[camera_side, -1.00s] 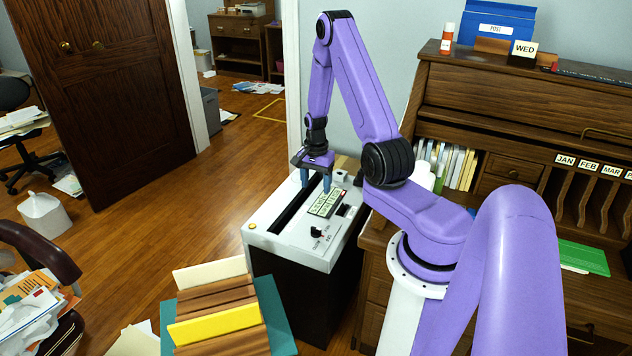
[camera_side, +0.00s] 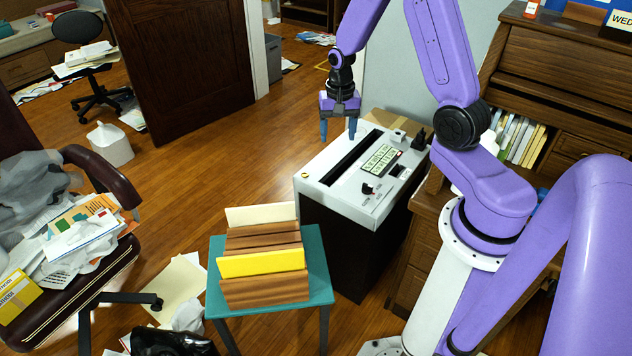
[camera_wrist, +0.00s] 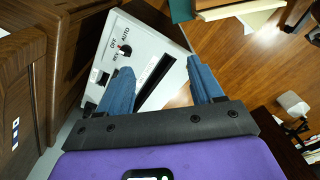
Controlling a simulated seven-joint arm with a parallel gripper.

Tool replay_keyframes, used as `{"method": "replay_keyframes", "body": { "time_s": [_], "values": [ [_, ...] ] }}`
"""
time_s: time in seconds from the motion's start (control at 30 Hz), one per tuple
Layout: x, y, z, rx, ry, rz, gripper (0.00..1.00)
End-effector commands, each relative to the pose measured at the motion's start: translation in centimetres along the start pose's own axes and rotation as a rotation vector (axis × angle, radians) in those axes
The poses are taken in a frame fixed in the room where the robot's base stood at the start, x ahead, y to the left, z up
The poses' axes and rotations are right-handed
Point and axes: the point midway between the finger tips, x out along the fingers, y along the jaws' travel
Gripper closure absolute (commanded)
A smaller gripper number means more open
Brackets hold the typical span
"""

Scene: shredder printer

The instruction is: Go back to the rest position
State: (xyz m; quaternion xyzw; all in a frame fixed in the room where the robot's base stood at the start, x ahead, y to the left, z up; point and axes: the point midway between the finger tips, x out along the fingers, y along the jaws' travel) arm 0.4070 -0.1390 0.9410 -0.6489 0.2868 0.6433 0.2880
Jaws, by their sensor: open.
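My gripper (camera_side: 338,127) is open and empty, with its two blue fingers pointing down near the back left edge of the shredder (camera_side: 345,195). The shredder has a white top with a dark slot, a label, a knob and a black body. In the wrist view, my gripper (camera_wrist: 160,85) shows its fingers spread apart, with the shredder's white top (camera_wrist: 150,45) beyond and between them. Nothing is held between the fingers. How high the fingertips are above the shredder's top is hard to tell.
A teal stool (camera_side: 318,265) holding wooden files with a yellow divider stands in front of the shredder. A wooden desk (camera_side: 520,60) is at the right. A chair piled with papers (camera_side: 75,215) is at the left. The wooden floor (camera_side: 215,175) left of the shredder is clear.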

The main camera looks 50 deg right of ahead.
Motion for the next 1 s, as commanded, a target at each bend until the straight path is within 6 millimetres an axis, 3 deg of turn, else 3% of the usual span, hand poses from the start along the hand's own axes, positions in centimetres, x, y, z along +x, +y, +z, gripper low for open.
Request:
{"method": "replay_keyframes", "body": {
  "time_s": [0.2,0.47,0.77,1.0],
  "values": [
    [-3.3,-3.4,5.6,-0.343,0.006,-0.007,0.34],
    [-6.7,-4.7,12.9,-0.742,0.007,-0.013,0.34],
    [-9.9,-3.0,21.1,-1.202,0.009,-0.021,0.34],
    [-11.8,0.5,26.6,-1.568,0.011,-0.029,0.34]
  ]
}}
